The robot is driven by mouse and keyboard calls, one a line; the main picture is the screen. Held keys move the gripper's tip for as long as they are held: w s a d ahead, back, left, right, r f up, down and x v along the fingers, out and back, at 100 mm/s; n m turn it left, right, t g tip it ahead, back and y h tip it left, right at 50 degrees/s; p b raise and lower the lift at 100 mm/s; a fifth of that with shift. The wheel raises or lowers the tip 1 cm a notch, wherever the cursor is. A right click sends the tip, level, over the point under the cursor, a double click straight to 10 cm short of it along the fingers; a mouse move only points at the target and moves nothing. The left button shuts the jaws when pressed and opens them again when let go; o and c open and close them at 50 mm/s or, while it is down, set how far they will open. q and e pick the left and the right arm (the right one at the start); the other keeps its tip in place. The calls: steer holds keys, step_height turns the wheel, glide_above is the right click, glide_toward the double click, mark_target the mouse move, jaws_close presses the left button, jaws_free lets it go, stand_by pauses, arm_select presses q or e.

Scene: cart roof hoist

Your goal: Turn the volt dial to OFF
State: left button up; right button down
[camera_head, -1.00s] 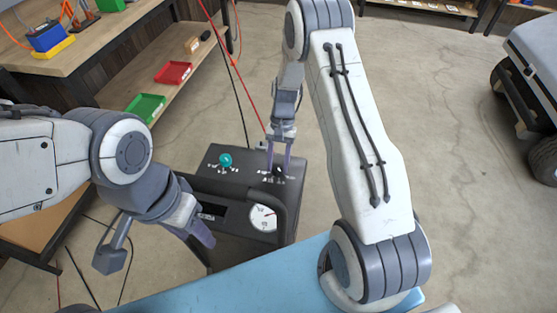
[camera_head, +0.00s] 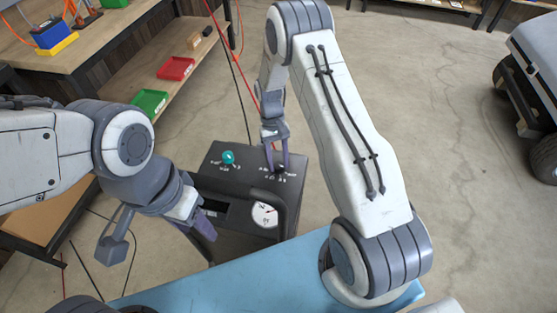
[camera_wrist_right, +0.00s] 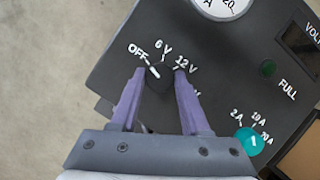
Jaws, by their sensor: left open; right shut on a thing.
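The volt dial (camera_wrist_right: 160,80) is a small black knob with a white pointer mark. In the right wrist view the mark points up-left toward the OFF label (camera_wrist_right: 138,47); the 6 V and 12 V labels sit further right. My right gripper (camera_wrist_right: 159,73) is shut on the dial, one purple finger on each side. In the head view, my right gripper (camera_head: 277,168) reaches down onto the charger's top panel, and the dial is small and partly hidden there. My left gripper (camera_head: 160,250) is open and empty, left of and nearer than the dark charger (camera_head: 235,185).
A teal amp knob (camera_wrist_right: 249,141) is on the same panel, and a round white gauge (camera_head: 265,215) is on the charger. The charger's handle bar (camera_head: 250,193) runs close to my left gripper. A blue surface (camera_head: 230,275) lies in front; a workbench (camera_head: 110,45) stands at left.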

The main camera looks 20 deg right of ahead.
stand_by(0.3)
steer(key=shift+c, duration=1.9)
jaws_free()
steer(key=v, duration=1)
steer(key=shift+r+b, duration=0.25)
steer(key=shift+b, duration=0.05)
